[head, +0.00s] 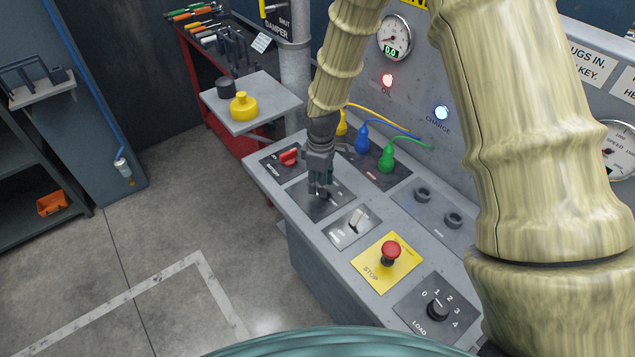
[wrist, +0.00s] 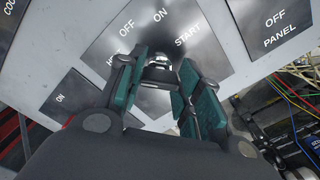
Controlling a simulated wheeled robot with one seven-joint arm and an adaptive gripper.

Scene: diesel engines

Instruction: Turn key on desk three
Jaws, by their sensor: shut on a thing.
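The desk (head: 300,215) is a grey sloped console. My gripper (head: 320,192) points down at a dark plate (head: 335,207) on it. In the wrist view this plate (wrist: 112,48) is marked OFF, ON and START, with one more label partly hidden. A shiny metal key (wrist: 158,68) stands at the plate's centre. My gripper (wrist: 160,80) is shut on the key, with teal pads on both sides of it. The key's lower part and pointing direction are hard to make out. In the head view my fingers hide the key. No desk number shows.
A red rotary switch (head: 289,157), a pale toggle (head: 357,218), a red stop button (head: 391,250) and a load knob (head: 437,308) surround the plate. Blue (head: 362,140) and green (head: 387,158) plugs stand behind. Red oil (head: 387,80) and blue charge (head: 441,113) lamps are lit.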

